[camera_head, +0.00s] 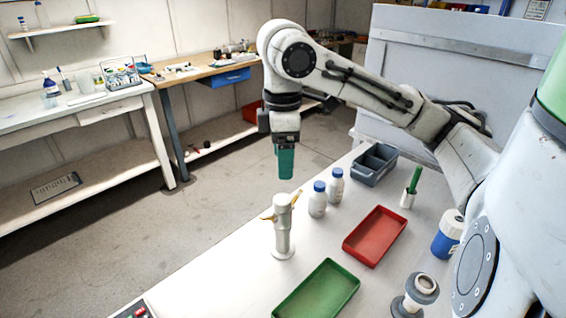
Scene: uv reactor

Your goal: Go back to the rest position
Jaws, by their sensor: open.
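My gripper (285,160) shows in the head view at the end of my arm, pointing down. Its teal fingers hang above and left of the white bench (232,262), with floor behind them in the picture. Nothing shows held in it. The gap between the fingers cannot be made out clearly from this side.
Two white bottles with blue caps (318,200) stand right of the post. A red tray (375,236), a green tray (316,291), a grey divided bin (374,165), a blue container (447,234) and a grey round stand (416,297) are on the bench. Floor lies open at left.

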